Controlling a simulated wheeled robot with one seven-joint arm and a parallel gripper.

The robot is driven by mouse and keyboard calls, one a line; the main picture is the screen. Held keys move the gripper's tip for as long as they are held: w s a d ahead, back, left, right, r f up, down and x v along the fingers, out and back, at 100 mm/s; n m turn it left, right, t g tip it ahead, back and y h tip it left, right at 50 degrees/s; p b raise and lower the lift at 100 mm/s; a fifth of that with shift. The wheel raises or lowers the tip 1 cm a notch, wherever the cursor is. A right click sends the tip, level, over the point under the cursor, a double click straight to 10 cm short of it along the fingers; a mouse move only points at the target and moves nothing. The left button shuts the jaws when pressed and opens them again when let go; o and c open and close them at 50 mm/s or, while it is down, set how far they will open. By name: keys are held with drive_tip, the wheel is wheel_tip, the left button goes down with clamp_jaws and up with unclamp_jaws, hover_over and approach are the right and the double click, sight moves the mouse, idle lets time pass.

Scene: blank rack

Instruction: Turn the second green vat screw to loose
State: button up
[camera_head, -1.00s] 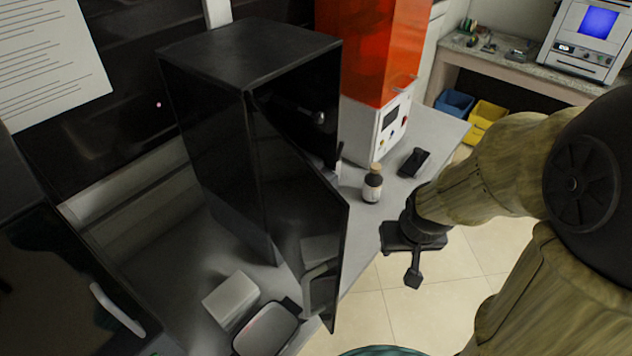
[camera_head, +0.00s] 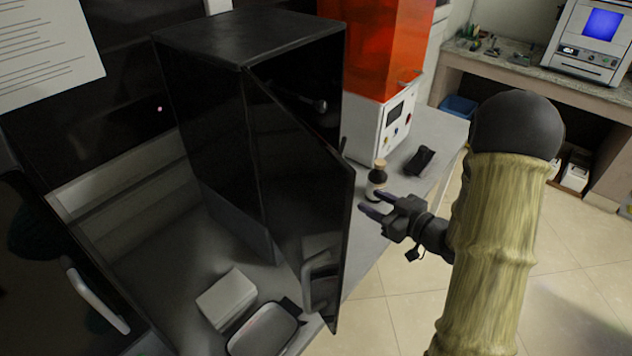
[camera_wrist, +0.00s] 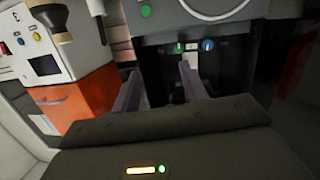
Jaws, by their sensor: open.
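The wrist view looks into the dark open cabinet (camera_head: 215,120). Two small green parts show there, one at the top (camera_wrist: 145,11) and one lower (camera_wrist: 178,47), with a blue knob-like part (camera_wrist: 208,45) to the right of the lower one. They look like screws, but I cannot tell which is the second green vat screw. My gripper (camera_head: 366,202) is open and empty, its dark purple fingers pointing left beside the open cabinet door. In the wrist view my gripper (camera_wrist: 158,75) has its fingers apart, with the lower green part beyond them near the right finger.
The glossy cabinet door (camera_head: 305,200) stands open between the cabinet and my gripper. A dark bottle (camera_head: 377,178) stands close behind the fingers. An orange-topped white machine (camera_head: 382,125) and a small black object (camera_head: 420,160) are farther back. Open floor lies right of the bench.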

drive_tip(key=shift+s+a+n+y, duration=0.2)
drive_tip(key=shift+s+n+y, duration=0.2)
drive_tip(key=shift+s+y, duration=0.75)
drive_tip(key=shift+w+y, duration=0.25)
drive_tip(key=shift+w, duration=0.05)
drive_tip(key=p+x, duration=0.3)
drive_tip(key=x, duration=1.4)
drive_tip(key=shift+a+f, duration=0.1)
drive_tip(key=shift+a, duration=0.15)
drive_tip(key=c, duration=0.9)
